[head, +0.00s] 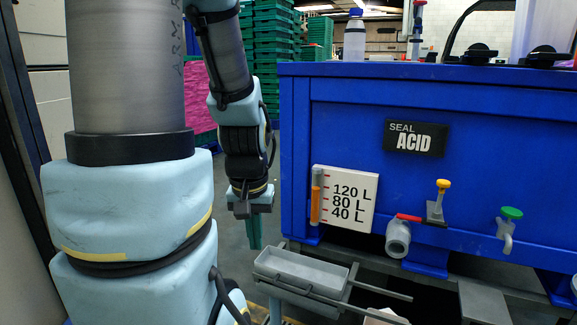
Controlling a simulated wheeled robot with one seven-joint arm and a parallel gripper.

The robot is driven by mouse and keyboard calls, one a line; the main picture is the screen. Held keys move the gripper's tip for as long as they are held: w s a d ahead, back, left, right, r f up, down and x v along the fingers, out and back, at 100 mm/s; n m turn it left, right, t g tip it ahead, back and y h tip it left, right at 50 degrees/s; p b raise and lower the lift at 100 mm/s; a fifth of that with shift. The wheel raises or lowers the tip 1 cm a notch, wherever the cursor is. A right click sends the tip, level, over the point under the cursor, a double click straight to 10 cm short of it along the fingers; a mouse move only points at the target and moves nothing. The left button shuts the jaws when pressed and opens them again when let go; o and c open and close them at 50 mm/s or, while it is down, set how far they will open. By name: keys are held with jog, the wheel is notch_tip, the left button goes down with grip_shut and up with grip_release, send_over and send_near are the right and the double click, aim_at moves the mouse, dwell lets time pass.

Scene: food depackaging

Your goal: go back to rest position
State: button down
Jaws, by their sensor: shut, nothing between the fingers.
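My gripper (254,232) hangs pointing down at the end of my light blue and grey arm, left of the blue tank. Its fingers look greenish and are shut with nothing visible between them. It is apart from the tank and appears above and just left of a grey metal tray. Part of my own arm fills the left of the view and hides what lies behind it.
A blue tank (480,130) with a "SEAL ACID" label, level gauge (347,200), grey outlet with red handle (398,238), and yellow and green valves fills the right. The grey tray (300,268) juts out low. Stacked green crates (272,50) stand behind.

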notch_tip(320, 180, up, 33)
jog(key=p, duration=3.1)
jog(key=shift+f, duration=0.15)
